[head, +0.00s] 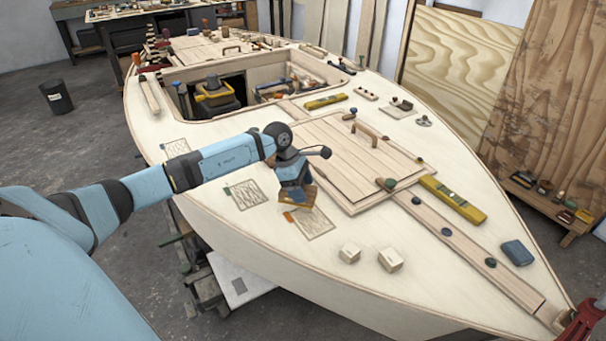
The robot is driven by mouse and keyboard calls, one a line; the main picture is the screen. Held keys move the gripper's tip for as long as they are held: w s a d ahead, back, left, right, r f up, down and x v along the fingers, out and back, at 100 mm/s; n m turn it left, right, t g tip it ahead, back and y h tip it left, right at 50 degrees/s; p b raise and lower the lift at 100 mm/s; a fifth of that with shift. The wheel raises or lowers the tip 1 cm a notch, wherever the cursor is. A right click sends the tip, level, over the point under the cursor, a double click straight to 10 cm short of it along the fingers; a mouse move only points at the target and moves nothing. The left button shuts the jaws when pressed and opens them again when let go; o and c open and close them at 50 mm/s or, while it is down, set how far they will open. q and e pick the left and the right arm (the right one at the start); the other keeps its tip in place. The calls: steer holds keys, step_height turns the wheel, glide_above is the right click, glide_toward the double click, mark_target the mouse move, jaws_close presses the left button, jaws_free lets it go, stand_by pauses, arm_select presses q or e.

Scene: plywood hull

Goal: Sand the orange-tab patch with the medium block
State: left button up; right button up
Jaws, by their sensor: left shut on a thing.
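The orange-tab patch (314,224) is a pale, scribbled rectangle on the hull deck, with its orange tab (288,217) at the left edge. My left gripper (295,187) points down at the patch's upper left end. It is shut on a brown-orange sanding block (308,193), partly hidden by the gripper. The block is over or on the patch's upper edge; I cannot tell whether it touches. The block's grade is not readable. My right gripper is not in view.
A green-tab patch (248,195) lies just left, and another patch (177,147) farther back. A raised plank hatch (345,160) borders the work area. A yellow level (453,199) and blue block (517,252) lie farther right.

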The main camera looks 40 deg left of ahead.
arm_select(q)
steer(key=shift+a+r+p, duration=0.15)
steer(key=shift+r+p, duration=0.15)
steer(key=shift+r, duration=0.45)
steer(key=shift+r+p, duration=0.4)
steer(key=shift+r, duration=0.8)
